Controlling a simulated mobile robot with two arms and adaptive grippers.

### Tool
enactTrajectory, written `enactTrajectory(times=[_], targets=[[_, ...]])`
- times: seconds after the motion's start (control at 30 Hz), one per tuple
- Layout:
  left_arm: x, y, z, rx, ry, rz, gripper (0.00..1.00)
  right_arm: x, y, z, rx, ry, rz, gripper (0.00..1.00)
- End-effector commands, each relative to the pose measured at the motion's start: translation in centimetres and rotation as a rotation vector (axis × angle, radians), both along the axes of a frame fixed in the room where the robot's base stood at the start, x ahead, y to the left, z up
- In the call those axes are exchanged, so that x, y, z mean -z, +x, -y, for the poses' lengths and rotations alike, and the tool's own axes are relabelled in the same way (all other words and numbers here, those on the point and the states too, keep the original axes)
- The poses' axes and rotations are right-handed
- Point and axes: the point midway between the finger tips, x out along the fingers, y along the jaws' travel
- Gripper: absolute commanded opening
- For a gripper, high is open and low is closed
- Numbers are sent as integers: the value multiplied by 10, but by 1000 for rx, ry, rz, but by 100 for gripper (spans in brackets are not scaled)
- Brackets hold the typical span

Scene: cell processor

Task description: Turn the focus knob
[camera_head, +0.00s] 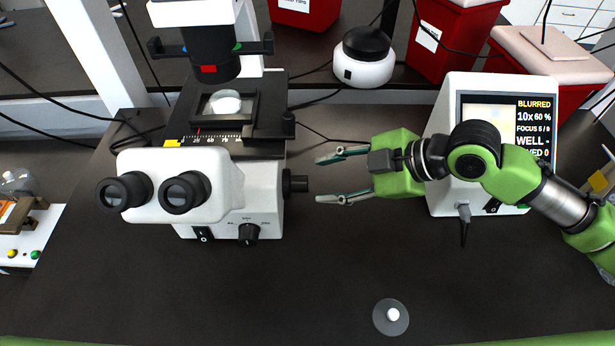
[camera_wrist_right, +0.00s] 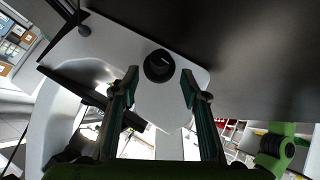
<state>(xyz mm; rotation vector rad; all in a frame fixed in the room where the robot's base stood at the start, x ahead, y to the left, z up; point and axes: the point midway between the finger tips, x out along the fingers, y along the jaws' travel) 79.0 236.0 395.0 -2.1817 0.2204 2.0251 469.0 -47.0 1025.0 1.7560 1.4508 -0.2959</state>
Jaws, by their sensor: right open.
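The white microscope (camera_head: 262,190) stands on the dark bench. Its black focus knob (camera_head: 296,185) sticks out from its right side. My right gripper (camera_head: 320,179) comes from the right with its two fingers spread, just short of the knob, with a small gap in between. In the right wrist view the focus knob (camera_wrist_right: 158,66) shows with a light mark on its face, between and beyond the fingertips (camera_wrist_right: 158,75). The fingers do not appear to touch it. The monitor (camera_head: 501,122) reads "BLURRED", 10x, 60 % and a focus value. My left gripper is not in view.
The monitor housing stands behind my right arm, with a cable (camera_head: 465,235) at its front. A small grey disc with a white button (camera_head: 391,314) lies at the front. A white and black round device (camera_head: 365,57) and red bins (camera_head: 441,45) are behind. The bench front is mostly clear.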

Motion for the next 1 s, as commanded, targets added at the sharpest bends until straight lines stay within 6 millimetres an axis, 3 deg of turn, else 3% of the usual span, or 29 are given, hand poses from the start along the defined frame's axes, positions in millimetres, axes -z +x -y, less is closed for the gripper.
enactTrajectory(times=[0.1, 0.3, 0.73, 0.87, 0.9, 1.0], targets=[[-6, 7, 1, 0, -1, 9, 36, 14, 7, -19, -2, 2, -4, 41], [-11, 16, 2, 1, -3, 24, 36, 32, 15, -37, 0, 1, -2, 41], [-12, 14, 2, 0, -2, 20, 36, 39, 18, -43, 0, -1, -1, 41], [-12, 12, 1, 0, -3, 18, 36, 39, 18, -43, 0, -1, -1, 8], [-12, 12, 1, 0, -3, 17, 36, 39, 18, -43, 0, -1, -1, 3], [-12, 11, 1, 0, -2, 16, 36, 39, 18, -43, -1, 0, -1, 3]])
